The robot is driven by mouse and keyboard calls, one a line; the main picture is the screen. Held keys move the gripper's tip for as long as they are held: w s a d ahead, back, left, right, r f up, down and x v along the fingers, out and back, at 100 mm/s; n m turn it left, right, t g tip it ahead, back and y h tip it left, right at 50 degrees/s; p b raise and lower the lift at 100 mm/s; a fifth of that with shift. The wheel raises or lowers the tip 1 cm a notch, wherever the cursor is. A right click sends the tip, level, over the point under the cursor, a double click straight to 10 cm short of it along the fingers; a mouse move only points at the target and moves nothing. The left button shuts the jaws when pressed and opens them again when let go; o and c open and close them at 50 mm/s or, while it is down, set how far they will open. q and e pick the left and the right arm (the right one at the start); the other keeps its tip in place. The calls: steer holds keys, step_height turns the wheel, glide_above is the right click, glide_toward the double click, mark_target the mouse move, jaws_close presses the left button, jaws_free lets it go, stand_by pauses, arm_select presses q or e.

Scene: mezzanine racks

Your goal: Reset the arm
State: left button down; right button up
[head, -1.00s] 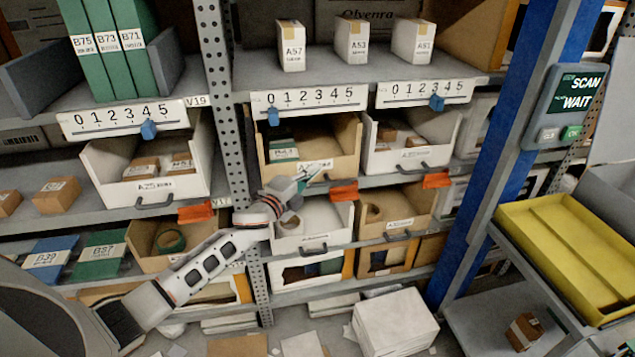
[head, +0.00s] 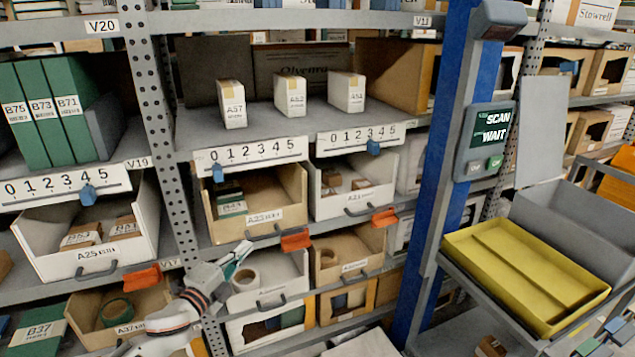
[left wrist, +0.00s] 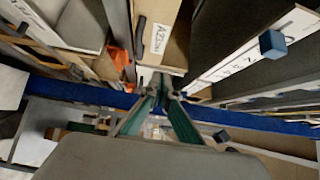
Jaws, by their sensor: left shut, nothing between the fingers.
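My left gripper (head: 240,256) is in front of the rack, by the upright post and the white bin with a tape roll (head: 246,281). Its fingers are shut and nothing shows between them. Its arm comes in from the bottom left. In the left wrist view the gripper (left wrist: 161,88) points away over a blue beam (left wrist: 70,92), with a labelled bin (left wrist: 160,35) above it. I cannot tell whether the gripper touches the white bin. My right gripper is not in view.
The perforated upright post (head: 153,110) stands close to the arm. Orange tabs (head: 296,240) stick out at the shelf edges. At right are a blue post (head: 440,170), a scan display (head: 485,142) and a yellow tray (head: 525,262) on a cart. The aisle floor is mostly out of view.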

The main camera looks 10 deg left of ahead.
arm_select(q)
steer(key=s+d+f+n+g, duration=0.2)
steer(key=s+d+f+n, duration=0.2)
steer(key=s+f, duration=0.4)
steer(key=s+d+f+n+g, duration=0.2)
steer(key=s+d+f+n, duration=0.2)
steer(key=s+f, duration=0.5)
steer(key=s+d+f+n+g, duration=0.2)
steer(key=s+d+f+n, duration=0.2)
steer(key=s+f+n, duration=0.4)
steer(key=s, duration=0.5)
steer(key=shift+s+f+g+y, duration=0.15)
steer(key=shift+g+y, duration=0.15)
steer(key=shift+g, duration=0.1)
